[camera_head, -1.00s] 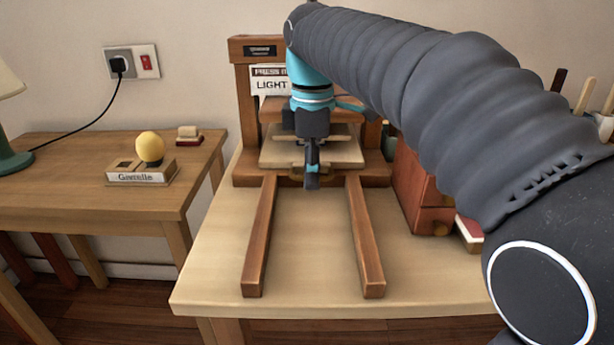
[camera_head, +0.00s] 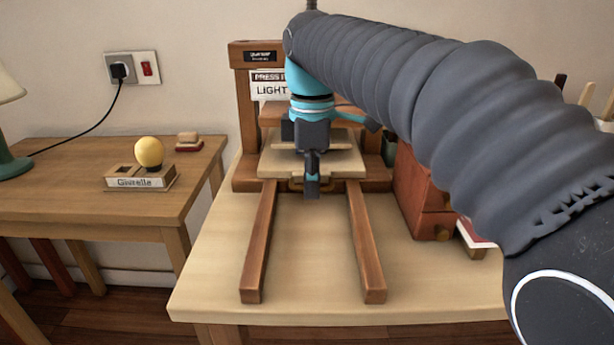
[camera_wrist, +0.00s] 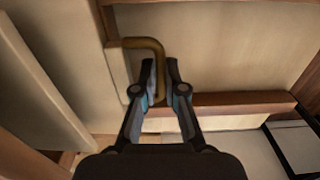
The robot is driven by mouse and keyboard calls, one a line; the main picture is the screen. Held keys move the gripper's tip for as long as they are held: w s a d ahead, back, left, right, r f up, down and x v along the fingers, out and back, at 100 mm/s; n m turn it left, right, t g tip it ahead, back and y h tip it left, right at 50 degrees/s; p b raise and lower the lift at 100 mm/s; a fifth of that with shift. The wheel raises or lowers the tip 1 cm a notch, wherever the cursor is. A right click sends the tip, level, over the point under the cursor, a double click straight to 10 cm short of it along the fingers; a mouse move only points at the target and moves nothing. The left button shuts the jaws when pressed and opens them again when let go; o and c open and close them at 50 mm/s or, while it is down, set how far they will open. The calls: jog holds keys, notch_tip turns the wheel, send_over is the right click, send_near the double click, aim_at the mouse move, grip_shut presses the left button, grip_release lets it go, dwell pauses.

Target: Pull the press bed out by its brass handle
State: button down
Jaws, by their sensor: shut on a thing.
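The press bed (camera_head: 273,167) is a pale board lying level between the wooden uprights of the press (camera_head: 245,110), with its front edge over the back ends of two wooden rails. The brass handle (camera_head: 296,185) is on its front edge, partly hidden by my gripper (camera_head: 312,188). In the wrist view the handle (camera_wrist: 142,43) is a bent brass bar passing between the fingers of my gripper (camera_wrist: 160,66). The fingers are shut on it. The far part of the bed is hidden behind my wrist.
The left rail (camera_head: 259,245) and right rail (camera_head: 367,245) run forward on the pale table (camera_head: 312,270), with clear surface between them. A red-brown drawer box (camera_head: 420,200) stands close on the right. A side table (camera_head: 60,195) is at the left.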

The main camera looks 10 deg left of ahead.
jog(key=shift+s+d+b, duration=0.45)
jog(key=shift+s+b, duration=0.05)
jog(key=shift+s, duration=1.35)
jog(key=shift+s+d+b, duration=0.4)
jog(key=shift+s+b, duration=0.05)
jog(key=shift+s, duration=1.35)
jog(key=shift+s+d+b, duration=0.45)
jog(key=shift+s+b, duration=0.05)
jog(key=shift+s, duration=1.35)
jog(key=s, duration=0.3)
jog(key=s+d+b, duration=0.1)
jog(key=s, duration=0.2)
jog(key=s+d, duration=0.1)
jog(key=s, duration=0.2)
jog(key=shift+s+d, duration=0.15)
jog(key=shift+s, duration=0.25)
jog(key=c, duration=1.4)
grip_release()
jog(key=shift+r, duration=0.1)
notch_tip(320, 180, up, 8)
jog(key=p, duration=0.7)
